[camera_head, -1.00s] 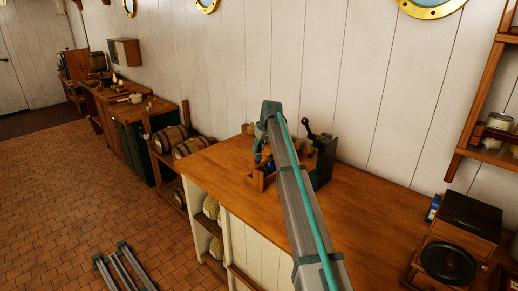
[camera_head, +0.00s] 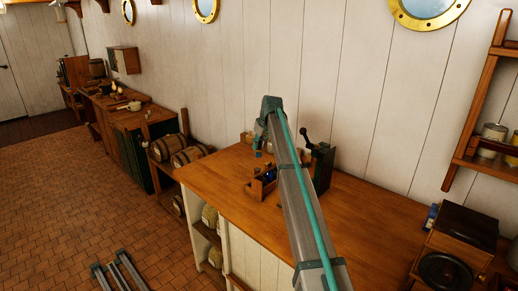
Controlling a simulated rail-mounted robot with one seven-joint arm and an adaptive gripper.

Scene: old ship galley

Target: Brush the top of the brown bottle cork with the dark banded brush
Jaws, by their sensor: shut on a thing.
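My gripper (camera_head: 260,146) is small and far off, at the end of my arm, over the back of the wooden counter (camera_head: 345,222). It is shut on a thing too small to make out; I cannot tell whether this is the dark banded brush. A small wooden caddy (camera_head: 261,190) with blue items (camera_head: 268,174) stands just in front of and below my gripper. I cannot pick out the brown bottle cork; my arm hides part of the counter around there.
A dark green device with a black lever (camera_head: 322,165) stands close to the right of my arm. A small tan item (camera_head: 249,138) is near the wall, left of my gripper. The counter's front left is clear.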

